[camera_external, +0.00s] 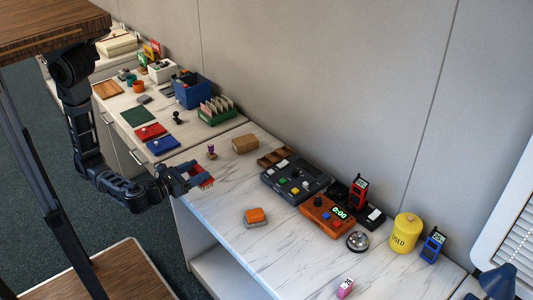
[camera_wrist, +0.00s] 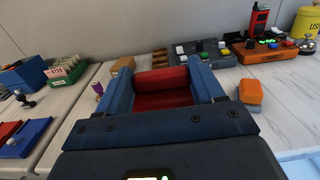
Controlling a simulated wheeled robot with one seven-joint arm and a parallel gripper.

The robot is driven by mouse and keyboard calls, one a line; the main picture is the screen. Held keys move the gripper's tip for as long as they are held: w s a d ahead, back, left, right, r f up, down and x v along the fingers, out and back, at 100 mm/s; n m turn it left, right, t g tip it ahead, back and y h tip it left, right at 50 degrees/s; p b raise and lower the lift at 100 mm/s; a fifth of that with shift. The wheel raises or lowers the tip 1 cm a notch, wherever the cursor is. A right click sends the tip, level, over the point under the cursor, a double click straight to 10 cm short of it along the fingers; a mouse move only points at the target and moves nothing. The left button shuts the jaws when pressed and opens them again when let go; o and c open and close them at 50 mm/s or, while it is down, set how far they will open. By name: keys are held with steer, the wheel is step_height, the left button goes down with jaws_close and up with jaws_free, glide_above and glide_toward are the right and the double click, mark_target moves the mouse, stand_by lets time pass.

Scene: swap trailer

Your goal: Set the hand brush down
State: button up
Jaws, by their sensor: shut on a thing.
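My gripper (camera_external: 198,175) is at the front edge of the white marble-look counter (camera_external: 222,194), above its left part. It is shut on a red thing, which I take to be the hand brush (camera_external: 207,183). In the wrist view, the red brush (camera_wrist: 163,88) fills the space between the two blue fingers (camera_wrist: 163,82). Its underside is hidden, and I cannot tell whether it touches the counter.
An orange sponge-like block (camera_external: 256,215) lies on the counter, right of my gripper. A purple-handled stamp (camera_external: 212,152) and a tan box (camera_external: 245,144) stand behind. A grey button panel (camera_external: 295,180) and an orange timer box (camera_external: 325,214) are farther right. Bare counter surrounds the orange block.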

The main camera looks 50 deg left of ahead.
steer(key=w+a+f, duration=0.2)
steer(key=w, duration=0.1)
steer(key=w+a+f, duration=0.2)
steer(key=w+a+f+p, duration=0.1)
steer(key=w+a+f, duration=0.1)
steer(key=w, duration=0.1)
steer(key=shift+w+a+f, duration=0.2)
steer(key=shift+w+f, duration=0.05)
steer(key=shift+w, duration=0.1)
steer(key=shift+f, duration=2.05)
steer(key=shift+f, duration=0.2)
steer(key=o, duration=1.1)
steer(key=shift+o, duration=0.2)
steer(key=shift+r, duration=0.2)
